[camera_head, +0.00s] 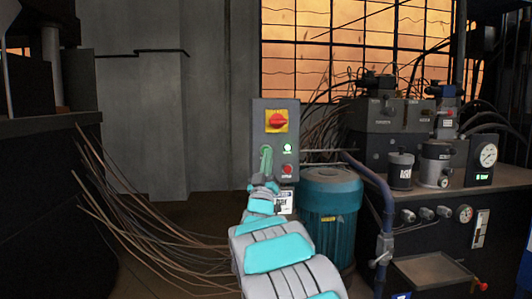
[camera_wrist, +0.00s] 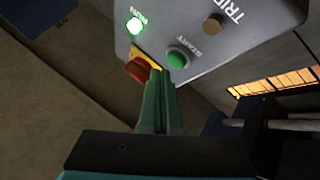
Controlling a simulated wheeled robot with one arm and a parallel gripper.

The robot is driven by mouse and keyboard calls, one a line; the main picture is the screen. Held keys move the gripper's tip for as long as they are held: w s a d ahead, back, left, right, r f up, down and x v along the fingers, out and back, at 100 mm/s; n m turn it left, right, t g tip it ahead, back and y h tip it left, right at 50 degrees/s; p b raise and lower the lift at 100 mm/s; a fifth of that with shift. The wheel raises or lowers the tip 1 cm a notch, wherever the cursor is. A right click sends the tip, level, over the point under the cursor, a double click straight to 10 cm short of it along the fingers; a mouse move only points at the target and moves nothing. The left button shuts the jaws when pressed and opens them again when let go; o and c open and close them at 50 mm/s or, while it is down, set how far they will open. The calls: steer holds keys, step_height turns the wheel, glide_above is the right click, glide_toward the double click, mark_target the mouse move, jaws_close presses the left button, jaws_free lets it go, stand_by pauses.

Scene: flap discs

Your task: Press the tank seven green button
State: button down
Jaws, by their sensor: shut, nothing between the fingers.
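A grey control panel (camera_head: 258,130) stands upright in the middle of the head view. It carries a red rotary switch on a yellow plate (camera_head: 277,121), a lit green lamp (camera_head: 287,148) and a red button (camera_head: 287,169). In the wrist view, the panel (camera_wrist: 232,50) shows a green button marked START (camera_wrist: 178,57) and a lit lamp marked RUN (camera_wrist: 134,24). My gripper (camera_wrist: 160,76) is shut and empty, its green fingertips just below START in the picture; I cannot tell whether they touch. In the head view my gripper (camera_head: 266,158) hides START. No tank number is readable.
A teal ribbed cylinder (camera_head: 332,215) stands right of the panel, beside a blue pipe (camera_head: 376,180). A machine bench (camera_head: 430,195) with a gauge (camera_head: 488,155) is further right. Loose cables (camera_head: 130,220) hang at the left. The red switch (camera_wrist: 138,70) is close to my fingertips.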

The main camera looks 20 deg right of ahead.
steer(key=s+b, duration=0.1)
steer(key=s, duration=0.1)
steer(key=s+a, duration=0.1)
steer(key=s, duration=0.1)
steer(key=shift+s+a+b, duration=0.2)
steer(key=shift+s+b, duration=0.15)
steer(key=shift+s, duration=0.05)
stand_by(0.7)
